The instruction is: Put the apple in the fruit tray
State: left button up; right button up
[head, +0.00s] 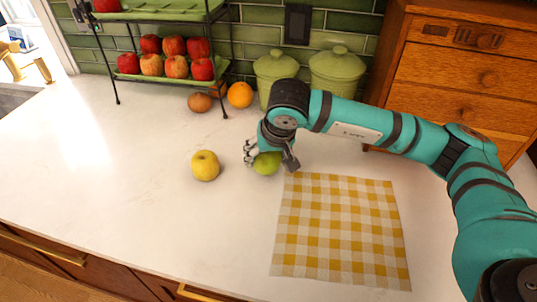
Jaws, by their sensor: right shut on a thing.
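My right gripper (270,161) is shut on a green apple (266,164) just above or at the counter, near the back left corner of the checked cloth; I cannot tell whether the apple touches the counter. A yellow apple (205,166) stands on the counter to the left of the gripper, apart from it. The fruit tray looks to be the green tray (165,77) of a black wire rack at the back left, holding several red apples (174,46). A second green tray (180,13) is above it, cut by the frame's top. My left gripper is not in view.
Two green lidded canisters (337,74) stand behind my right arm, near a wooden drawer cabinet (465,60). A yellow checked cloth (340,230) lies flat. The left counter is clear.

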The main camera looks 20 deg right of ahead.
aim_at(270, 161)
jog(key=shift+w+d+f, duration=0.1)
jog(key=shift+w+d, duration=0.6)
jog(key=shift+w, duration=0.05)
jog(key=shift+f, duration=0.15)
notch_tip(270, 161, down, 3)
jog(key=shift+p, duration=0.8)
jog(key=shift+f+b, duration=0.25)
jog(key=shift+b, duration=0.05)
jog(key=o, duration=1.4)
jog(key=shift+o, duration=0.2)
jog(key=shift+r, duration=0.1)
